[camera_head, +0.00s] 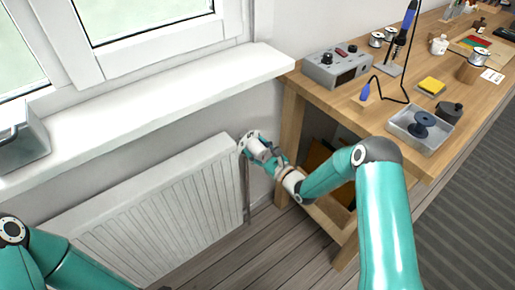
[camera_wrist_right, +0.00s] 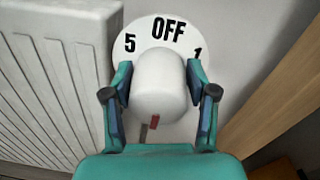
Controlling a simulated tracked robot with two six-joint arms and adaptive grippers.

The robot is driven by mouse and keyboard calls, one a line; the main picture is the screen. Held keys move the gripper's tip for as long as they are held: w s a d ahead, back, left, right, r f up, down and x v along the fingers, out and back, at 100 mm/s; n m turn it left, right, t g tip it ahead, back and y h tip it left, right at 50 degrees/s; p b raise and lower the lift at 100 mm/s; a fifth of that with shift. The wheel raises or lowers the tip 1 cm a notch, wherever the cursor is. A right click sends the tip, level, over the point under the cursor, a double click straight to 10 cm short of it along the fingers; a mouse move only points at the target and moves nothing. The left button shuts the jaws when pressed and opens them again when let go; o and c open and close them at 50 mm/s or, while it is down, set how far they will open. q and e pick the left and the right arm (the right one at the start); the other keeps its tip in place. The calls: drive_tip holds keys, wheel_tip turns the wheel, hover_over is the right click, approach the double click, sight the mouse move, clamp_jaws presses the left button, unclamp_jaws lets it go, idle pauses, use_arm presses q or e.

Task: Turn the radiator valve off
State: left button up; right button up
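The white radiator valve knob (camera_wrist_right: 160,82) stands in the middle of the right wrist view, in front of a round white dial (camera_wrist_right: 168,32). The dial reads OFF at the top, 5 at the left and 1 at the right. A red mark shows at the knob's lower edge, on the side away from OFF. My right gripper (camera_head: 252,144) is at the upper right end of the white radiator (camera_head: 150,205). In the right wrist view its two fingers lie against the knob's left and right sides. The left gripper is out of view; only part of my left arm shows.
A wooden workbench (camera_head: 300,80) stands right of the radiator, its leg close to my right gripper. It carries a grey power unit (camera_head: 336,67), a soldering iron and a tray (camera_head: 400,122). A white windowsill (camera_head: 130,112) runs above the radiator, with a grey box (camera_head: 22,146) at its left.

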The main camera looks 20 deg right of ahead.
drive_tip(key=c, duration=0.5)
drive_tip(key=shift+d, duration=0.15)
drive_tip(key=shift+c, duration=0.6)
